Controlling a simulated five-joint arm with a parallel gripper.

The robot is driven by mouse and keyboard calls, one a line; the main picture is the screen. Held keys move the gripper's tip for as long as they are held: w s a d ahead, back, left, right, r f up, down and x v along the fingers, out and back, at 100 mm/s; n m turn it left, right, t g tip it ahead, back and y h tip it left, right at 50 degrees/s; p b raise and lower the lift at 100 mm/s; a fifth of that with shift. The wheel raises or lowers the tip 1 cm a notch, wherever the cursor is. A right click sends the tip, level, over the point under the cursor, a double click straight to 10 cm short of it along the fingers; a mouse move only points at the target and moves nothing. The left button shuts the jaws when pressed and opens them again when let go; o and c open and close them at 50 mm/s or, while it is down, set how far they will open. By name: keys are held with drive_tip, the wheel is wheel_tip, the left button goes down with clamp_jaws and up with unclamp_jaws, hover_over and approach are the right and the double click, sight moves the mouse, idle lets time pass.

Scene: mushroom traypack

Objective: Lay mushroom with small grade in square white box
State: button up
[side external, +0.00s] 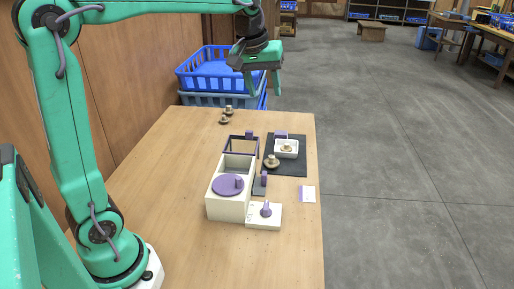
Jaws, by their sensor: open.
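A small square white box (278,152) sits on a dark mat (295,169) at the right of the table, with a mushroom (287,147) in it. Another mushroom (271,161) is on the mat's left part, in front of the box. Two more mushrooms, one (229,110) behind the other (224,120), are near the table's back edge. Grades cannot be read at this size. My gripper (264,88) is open and empty, high above the back right of the table, pointing down and apart from everything.
A cream bin (215,205) with a purple round lid (228,185) stands mid-table. Near it are a dark frame (241,145), a small purple-edged piece (261,182), a white block with a purple knob (264,214) and a card (308,193). Blue crates (217,99) stand behind the table. The front is clear.

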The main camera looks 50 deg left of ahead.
drive_tip(key=s+d+f+m, duration=0.1)
drive_tip(key=s+f+m, duration=0.1)
drive_tip(key=s, duration=0.5)
drive_tip(key=s+d+f+m+t, duration=0.1)
drive_tip(key=s+d+f+m, duration=0.1)
drive_tip(key=s, duration=0.5)
drive_tip(key=s+d+f+m+t, duration=0.1)
drive_tip(key=s+f+m, duration=0.2)
drive_tip(key=s, duration=0.4)
drive_tip(key=shift+d+m, duration=0.35)
drive_tip(key=shift+m, duration=0.05)
drive_tip(key=shift+f, duration=0.1)
